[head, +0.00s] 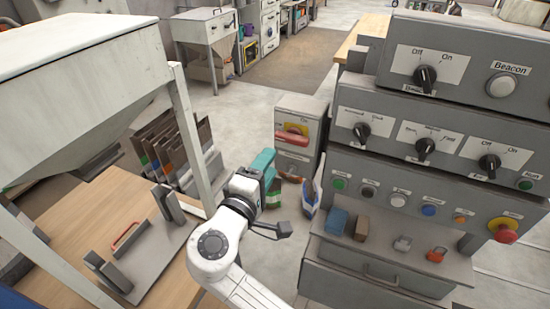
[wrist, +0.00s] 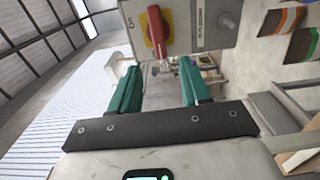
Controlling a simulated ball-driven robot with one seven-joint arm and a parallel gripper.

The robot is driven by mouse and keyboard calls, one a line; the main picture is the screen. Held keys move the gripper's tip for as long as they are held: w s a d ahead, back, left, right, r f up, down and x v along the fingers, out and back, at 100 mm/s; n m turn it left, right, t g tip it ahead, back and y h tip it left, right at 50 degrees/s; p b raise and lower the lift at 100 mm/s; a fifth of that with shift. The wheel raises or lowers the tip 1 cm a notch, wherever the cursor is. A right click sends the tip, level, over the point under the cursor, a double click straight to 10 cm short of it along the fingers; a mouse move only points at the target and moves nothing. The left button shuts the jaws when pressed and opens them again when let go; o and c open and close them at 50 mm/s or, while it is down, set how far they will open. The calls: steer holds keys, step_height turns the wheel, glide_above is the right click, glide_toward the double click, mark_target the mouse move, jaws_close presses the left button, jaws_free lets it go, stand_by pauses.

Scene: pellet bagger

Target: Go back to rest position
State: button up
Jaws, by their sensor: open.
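My gripper (head: 262,165) is held out in front of me in the head view, to the left of the control panel. Its two teal fingers (wrist: 158,90) stand apart in the wrist view with nothing between them. In the wrist view, a grey switch box with a red and yellow rotary handle (wrist: 157,30) lies beyond the fingertips. The same box (head: 309,110) stands behind the gripper in the head view. I cannot tell how far it is from the fingertips.
A grey control panel (head: 395,150) with knobs and buttons fills the right. Its ledge holds a blue block (head: 337,222), a brown block (head: 361,228) and padlocks. A hopper (head: 85,85) stands over a wooden table (head: 75,215) on the left. Open floor (head: 240,105) lies behind.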

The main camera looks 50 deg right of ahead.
steer(key=shift+s+a, duration=0.25)
steer(key=shift+a, duration=0.4)
steer(key=s+d+f+m+g+y, duration=0.1)
steer(key=s+f+m+g+y, duration=0.1)
steer(key=s+f+y, duration=0.7)
steer(key=s+d+f+m+g+y, duration=0.2)
steer(key=s+f, duration=0.5)
steer(key=f, duration=0.6)
steer(key=s+a+f+g+y, duration=0.1)
steer(key=s+a+f+y, duration=0.2)
steer(key=s+a+y, duration=0.2)
steer(key=s+a, duration=0.1)
steer(key=s, duration=0.1)
steer(key=shift+s+a+f+m+y, duration=0.2)
steer(key=shift+s+a+m+y, duration=0.05)
steer(key=shift+s+m+y, duration=0.15)
